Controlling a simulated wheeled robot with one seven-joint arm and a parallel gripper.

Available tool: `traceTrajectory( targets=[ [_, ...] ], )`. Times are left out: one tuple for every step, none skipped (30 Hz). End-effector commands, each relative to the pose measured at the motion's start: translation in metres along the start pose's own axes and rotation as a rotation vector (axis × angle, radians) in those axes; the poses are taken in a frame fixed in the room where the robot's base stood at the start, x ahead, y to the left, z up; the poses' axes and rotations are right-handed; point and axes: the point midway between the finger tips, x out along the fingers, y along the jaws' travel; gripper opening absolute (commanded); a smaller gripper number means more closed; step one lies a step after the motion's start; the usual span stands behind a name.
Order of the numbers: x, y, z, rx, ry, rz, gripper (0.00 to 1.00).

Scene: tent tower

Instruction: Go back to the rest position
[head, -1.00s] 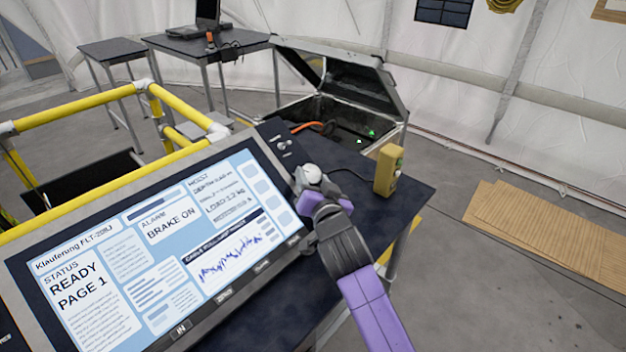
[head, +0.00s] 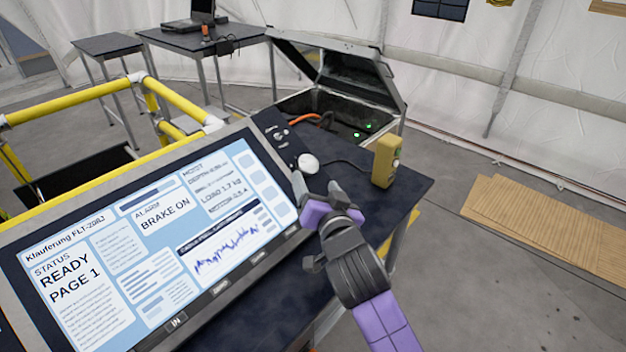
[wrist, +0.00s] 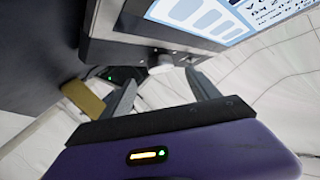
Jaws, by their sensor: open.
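My purple and grey arm reaches in from the lower right in the head view. My gripper (head: 316,184) is open and empty beside the right edge of the console screen (head: 150,240). A round white knob (head: 308,163) sits on the console's control strip just beyond the fingertips, apart from them. In the wrist view, my gripper's two fingers (wrist: 160,86) stand apart, with the white knob (wrist: 160,69) beyond them. The screen reads "READY", "PAGE 1" and "BRAKE ON".
A yellow box (head: 385,162) with a cable stands on the dark tabletop (head: 415,190), right of the knob. An open metal case (head: 345,100) is behind it. Yellow rails (head: 70,103) run at the left. Wooden boards (head: 545,235) lie on the floor at right, with clear floor around.

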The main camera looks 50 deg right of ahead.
Motion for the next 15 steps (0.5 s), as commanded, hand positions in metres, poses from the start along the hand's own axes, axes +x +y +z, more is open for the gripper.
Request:
traceTrajectory(
  targets=[
    [-0.0044, 0.0003, 0.0010, 0.000, 0.000, -0.001, 0.70],
    [-0.0063, 0.0003, 0.0006, 0.001, 0.000, -0.001, 0.70],
    [-0.0081, 0.0002, 0.0003, 0.001, 0.000, -0.001, 0.70],
    [-0.0089, 0.0002, 0.0001, 0.001, 0.000, 0.000, 0.70],
    [-0.0094, 0.0001, 0.0000, 0.001, 0.000, 0.000, 0.70],
    [-0.0097, 0.0000, -0.0002, 0.001, 0.000, 0.000, 0.70],
    [-0.0098, 0.0000, -0.0003, 0.001, 0.000, 0.000, 0.70],
    [-0.0097, 0.0000, -0.0004, 0.001, 0.000, 0.000, 0.70],
    [-0.0096, -0.0001, -0.0004, 0.001, 0.000, 0.000, 0.70],
    [-0.0096, -0.0001, -0.0004, 0.000, 0.000, 0.000, 0.70],
    [-0.0096, -0.0001, -0.0004, 0.000, 0.000, 0.000, 0.70],
    [-0.0095, -0.0001, -0.0004, 0.000, 0.000, 0.000, 0.70],
    [-0.0095, -0.0001, -0.0004, 0.000, 0.000, 0.000, 0.70],
    [-0.0095, -0.0001, -0.0004, 0.000, 0.000, 0.000, 0.70],
    [-0.0094, -0.0001, -0.0004, 0.000, 0.000, 0.000, 0.70]
  ],
)
